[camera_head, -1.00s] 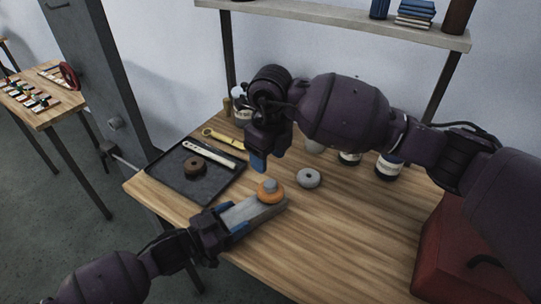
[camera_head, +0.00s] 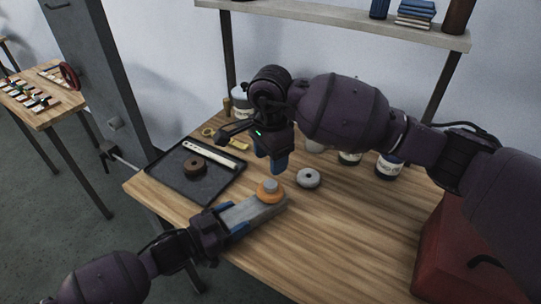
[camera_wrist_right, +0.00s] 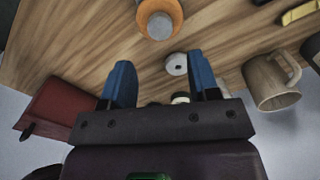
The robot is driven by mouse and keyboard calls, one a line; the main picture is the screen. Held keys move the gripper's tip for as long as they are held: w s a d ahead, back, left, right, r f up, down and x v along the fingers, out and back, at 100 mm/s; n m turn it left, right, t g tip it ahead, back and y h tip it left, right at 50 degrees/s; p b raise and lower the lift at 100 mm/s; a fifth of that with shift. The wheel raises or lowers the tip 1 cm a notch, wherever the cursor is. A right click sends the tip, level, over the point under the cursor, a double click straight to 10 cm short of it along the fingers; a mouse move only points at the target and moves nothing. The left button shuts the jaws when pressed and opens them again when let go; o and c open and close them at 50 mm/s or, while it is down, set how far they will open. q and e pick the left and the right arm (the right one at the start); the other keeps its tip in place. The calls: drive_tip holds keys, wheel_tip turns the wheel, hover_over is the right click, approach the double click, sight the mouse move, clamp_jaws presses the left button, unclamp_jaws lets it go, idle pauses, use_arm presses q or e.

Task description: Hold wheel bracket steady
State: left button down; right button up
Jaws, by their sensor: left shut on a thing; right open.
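The wheel bracket (camera_head: 240,213) is a flat grey bar lying over the table. An orange ring (camera_head: 269,194) with a grey hub on top sits at its far end. My left gripper (camera_head: 225,222) is shut on the bracket's near end. My right gripper (camera_head: 272,163) is open and empty, above the table behind the orange ring. In the right wrist view, its blue fingers (camera_wrist_right: 161,78) are apart, with the orange ring (camera_wrist_right: 176,12) beyond them. A loose grey ring (camera_head: 308,179) lies on the table right of the bracket and also shows in the wrist view (camera_wrist_right: 176,64).
A black tray (camera_head: 163,180) at the left holds a brown ring (camera_head: 195,169) and a pale flat tool (camera_head: 208,153). A yellow wrench lies behind it, partly hidden. Jars stand at the back. A red box (camera_head: 440,240) is at the right. The table's front middle is clear.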

sight(271, 184)
drive_tip(key=shift+n, duration=0.4)
drive_tip(key=shift+f, duration=4)
